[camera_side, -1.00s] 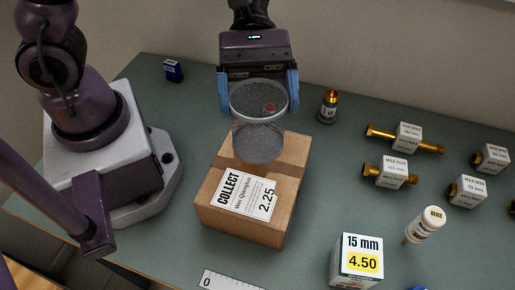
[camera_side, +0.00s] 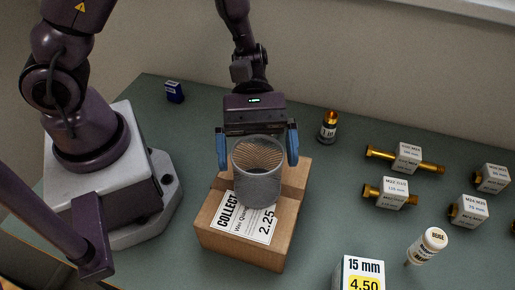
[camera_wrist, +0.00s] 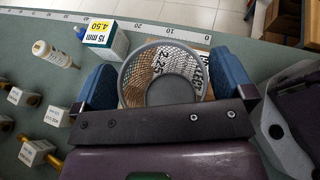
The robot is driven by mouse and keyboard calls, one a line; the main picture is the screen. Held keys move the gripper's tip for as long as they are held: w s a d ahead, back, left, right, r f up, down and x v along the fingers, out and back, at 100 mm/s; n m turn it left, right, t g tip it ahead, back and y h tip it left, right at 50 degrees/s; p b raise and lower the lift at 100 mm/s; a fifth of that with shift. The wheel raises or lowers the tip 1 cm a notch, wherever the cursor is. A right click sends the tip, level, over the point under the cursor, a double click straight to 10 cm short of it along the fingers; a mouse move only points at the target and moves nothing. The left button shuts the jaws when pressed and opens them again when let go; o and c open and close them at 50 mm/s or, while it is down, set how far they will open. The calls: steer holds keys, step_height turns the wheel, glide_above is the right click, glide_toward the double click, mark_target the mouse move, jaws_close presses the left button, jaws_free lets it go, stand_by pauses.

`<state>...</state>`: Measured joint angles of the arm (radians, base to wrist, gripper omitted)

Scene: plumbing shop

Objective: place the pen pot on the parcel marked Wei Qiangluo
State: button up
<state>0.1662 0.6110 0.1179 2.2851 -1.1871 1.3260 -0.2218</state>
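The pen pot (camera_side: 258,188) is a grey wire-mesh cup, upright on top of the cardboard parcel (camera_side: 287,208), over part of its white label. The label (camera_side: 226,212) reads COLLECT, Wei Qiang... and 2.25; the pot hides part of the name. My gripper (camera_side: 258,160) is around the pot, one blue finger on each side, with narrow gaps between fingers and pot in the side view. In the wrist view the pot (camera_wrist: 163,72) sits between the blue fingers, with the label showing through its mesh.
A 15 mm box (camera_side: 361,272) and a white cylinder (camera_side: 427,246) stand at the front right. Brass fittings with tags (camera_side: 407,157) lie to the right.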

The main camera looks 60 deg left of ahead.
steer(key=shift+r, duration=0.1)
steer(key=shift+w+a+r, duration=0.15)
steer(key=shift+a, duration=0.05)
steer(key=v, duration=1.1)
steer(key=s+a+r+m+t+y, duration=0.3)
steer(key=s+r+m+t+y, duration=0.1)
steer(key=r+m+t+y, duration=0.1)
steer(key=s+a+r+m+t+y, duration=0.3)
steer(key=r+m+t+y, duration=0.2)
steer(key=r+m+y, duration=0.2)
steer(key=shift+s+a+r+m+t, duration=0.35)
steer(key=shift+r+m, duration=0.25)
steer(key=shift+m, duration=0.2)
